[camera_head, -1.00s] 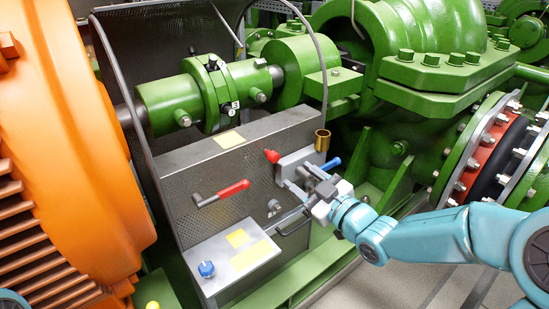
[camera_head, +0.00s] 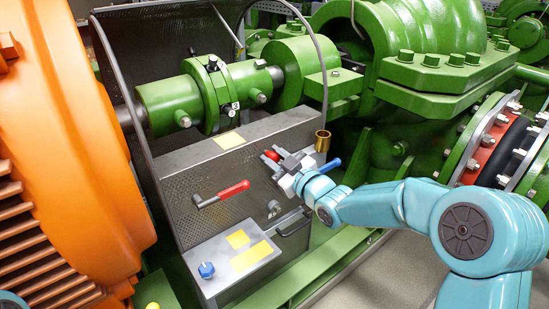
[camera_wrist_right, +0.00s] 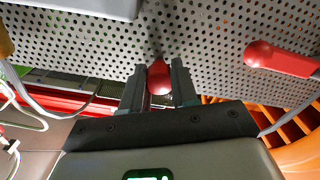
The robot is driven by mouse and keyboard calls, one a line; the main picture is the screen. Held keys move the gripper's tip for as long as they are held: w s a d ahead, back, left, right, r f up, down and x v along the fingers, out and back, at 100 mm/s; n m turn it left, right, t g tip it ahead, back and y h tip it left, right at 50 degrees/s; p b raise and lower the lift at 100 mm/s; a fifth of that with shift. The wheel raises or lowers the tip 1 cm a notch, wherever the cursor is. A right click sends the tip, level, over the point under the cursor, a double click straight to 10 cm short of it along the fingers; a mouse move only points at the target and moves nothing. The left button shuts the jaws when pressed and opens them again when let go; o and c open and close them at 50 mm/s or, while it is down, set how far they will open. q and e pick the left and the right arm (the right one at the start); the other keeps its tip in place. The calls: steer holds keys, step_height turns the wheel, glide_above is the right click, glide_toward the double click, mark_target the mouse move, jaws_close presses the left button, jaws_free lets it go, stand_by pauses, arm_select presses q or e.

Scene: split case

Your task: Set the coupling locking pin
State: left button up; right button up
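The green shaft coupling (camera_head: 212,92) lies above the grey perforated guard box (camera_head: 200,175). A red knob (camera_head: 272,155), perhaps the locking pin's handle, sticks out of the box's front near its right end. My right gripper (camera_head: 280,159) is at this knob. In the right wrist view the knob (camera_wrist_right: 159,78) sits between my two fingers (camera_wrist_right: 159,88), which stand about its width apart. I cannot tell whether they press on it. The pin's shaft is hidden. My left gripper is not in view.
A red-handled lever (camera_head: 222,194) is left of the gripper and also shows in the wrist view (camera_wrist_right: 280,58). A brass cup (camera_head: 322,140) and a blue handle (camera_head: 330,166) are close on the right. A box with a blue knob (camera_head: 206,270) stands below.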

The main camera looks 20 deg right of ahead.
mark_target(276, 159)
jaws_close()
steer(key=shift+s+d, duration=0.1)
steer(key=shift+s, duration=0.15)
steer(key=b+v, duration=0.2)
steer(key=v, duration=0.2)
steer(key=shift+s, duration=0.1)
steer(key=o, duration=0.7)
jaws_free()
steer(key=shift+o, duration=0.5)
steer(key=shift+s+r, duration=0.15)
steer(key=shift+s, duration=0.1)
steer(key=shift+w, duration=0.2)
steer(key=v, duration=1.6)
steer(key=shift+s+p, duration=0.2)
steer(key=shift+p, duration=0.2)
